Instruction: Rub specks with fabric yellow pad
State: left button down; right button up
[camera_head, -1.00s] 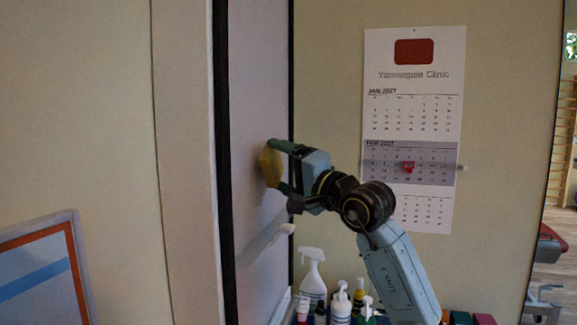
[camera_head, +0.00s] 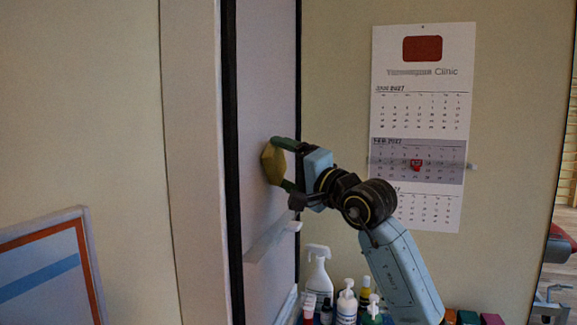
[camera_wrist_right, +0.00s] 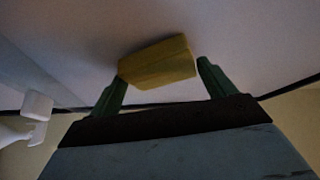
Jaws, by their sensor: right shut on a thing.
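The yellow fabric pad (camera_head: 271,164) is at the pale door-like panel (camera_head: 262,90) in the head view. My right gripper (camera_head: 281,164) is shut on the pad, with a green finger on either side of it. In the right wrist view the pad (camera_wrist_right: 158,62) sits between the fingertips (camera_wrist_right: 160,80), its far face at or very near the panel surface (camera_wrist_right: 150,22). I cannot tell whether it touches. No specks can be made out on the panel. My left gripper is not in view.
A pale handle-like bar (camera_head: 270,240) sticks out from the panel below the gripper. A white spray bottle (camera_head: 318,278) and several smaller bottles stand below my right arm. A calendar (camera_head: 420,125) hangs on the wall at right. A framed picture (camera_head: 50,270) is at lower left.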

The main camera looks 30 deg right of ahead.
aim_at(285, 161)
jog(key=shift+w+a, duration=0.3)
jog(key=w+d, duration=0.2)
jog(key=d, duration=0.1)
jog(key=shift+w+b, duration=0.35)
jog(key=shift+b, duration=0.05)
jog(key=shift+s+a+b, duration=0.6)
jog(key=shift+s+a, duration=0.75)
jog(key=shift+a, duration=0.15)
